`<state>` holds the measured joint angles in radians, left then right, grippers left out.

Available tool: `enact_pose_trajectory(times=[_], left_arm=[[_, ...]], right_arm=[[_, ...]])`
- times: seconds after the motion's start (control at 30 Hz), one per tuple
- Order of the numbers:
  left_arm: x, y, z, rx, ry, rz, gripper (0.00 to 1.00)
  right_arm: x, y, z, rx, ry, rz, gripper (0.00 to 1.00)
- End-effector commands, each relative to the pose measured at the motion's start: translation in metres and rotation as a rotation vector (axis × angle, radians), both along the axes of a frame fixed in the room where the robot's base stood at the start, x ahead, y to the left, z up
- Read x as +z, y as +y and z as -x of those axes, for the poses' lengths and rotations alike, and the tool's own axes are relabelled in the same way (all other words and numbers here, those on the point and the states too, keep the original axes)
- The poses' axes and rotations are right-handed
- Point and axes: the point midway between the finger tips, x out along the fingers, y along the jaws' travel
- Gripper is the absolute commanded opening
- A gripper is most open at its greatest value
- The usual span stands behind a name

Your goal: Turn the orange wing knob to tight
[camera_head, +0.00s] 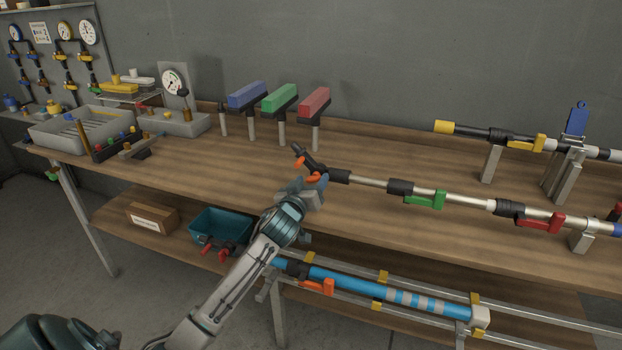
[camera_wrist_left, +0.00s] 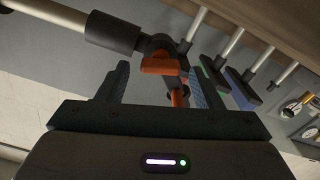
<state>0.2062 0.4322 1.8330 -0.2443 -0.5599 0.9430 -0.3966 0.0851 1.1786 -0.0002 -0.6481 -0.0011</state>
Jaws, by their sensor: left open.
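The orange wing knob (camera_head: 313,178) is at the left end of a long pole (camera_head: 370,182), by a black angled end piece (camera_head: 305,157). My left gripper (camera_head: 306,184) is right at this end and partly hides it in the head view. In the left wrist view the orange knob (camera_wrist_left: 160,64) lies between the two spread fingers of my left gripper (camera_wrist_left: 158,82), with a second orange part (camera_wrist_left: 178,95) just below it. The jaws are open, and I cannot tell whether either finger touches the knob. My right gripper is not in view.
The pole also bears a green lever (camera_head: 425,200) and a red lever (camera_head: 540,222). Blue (camera_head: 247,95), green (camera_head: 280,97) and red (camera_head: 314,101) blocks on posts stand behind. A blue pole (camera_head: 370,290) with another orange lever (camera_head: 317,287) is lower down. A teal bin (camera_head: 221,222) sits on the shelf.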

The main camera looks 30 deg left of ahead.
Motion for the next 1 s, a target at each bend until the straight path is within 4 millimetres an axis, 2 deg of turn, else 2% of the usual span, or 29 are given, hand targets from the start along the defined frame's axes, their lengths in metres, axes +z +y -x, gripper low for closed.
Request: enact_pose_trajectory(times=[0.1, 0.37, 0.47, 0.6, 0.63, 0.93, 1.0], left_arm=[[0.0001, 0.0012, -0.0065, -0.001, -0.001, 0.001, 0.6], [-0.0005, 0.0016, -0.0077, 0.0, 0.001, 0.0, 0.6], [-0.0005, 0.0015, -0.0076, 0.0, 0.001, 0.0, 0.44], [-0.0006, 0.0016, -0.0074, 0.0, 0.001, 0.0, 0.17], [-0.0006, 0.0016, -0.0074, 0.0, 0.001, 0.0, 0.15], [0.0002, 0.0015, -0.0075, 0.001, 0.01, -0.035, 0.15], [0.0005, 0.0015, -0.0075, 0.0, 0.017, -0.061, 0.15]], right_arm=[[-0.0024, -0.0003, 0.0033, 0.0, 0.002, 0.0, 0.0], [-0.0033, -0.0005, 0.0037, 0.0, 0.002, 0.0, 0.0], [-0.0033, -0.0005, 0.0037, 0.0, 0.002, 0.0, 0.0], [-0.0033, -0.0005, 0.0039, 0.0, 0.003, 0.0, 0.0], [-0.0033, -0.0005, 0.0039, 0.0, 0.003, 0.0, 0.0], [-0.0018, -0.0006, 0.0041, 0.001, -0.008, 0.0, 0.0], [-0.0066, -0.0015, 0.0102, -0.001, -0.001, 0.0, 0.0]])
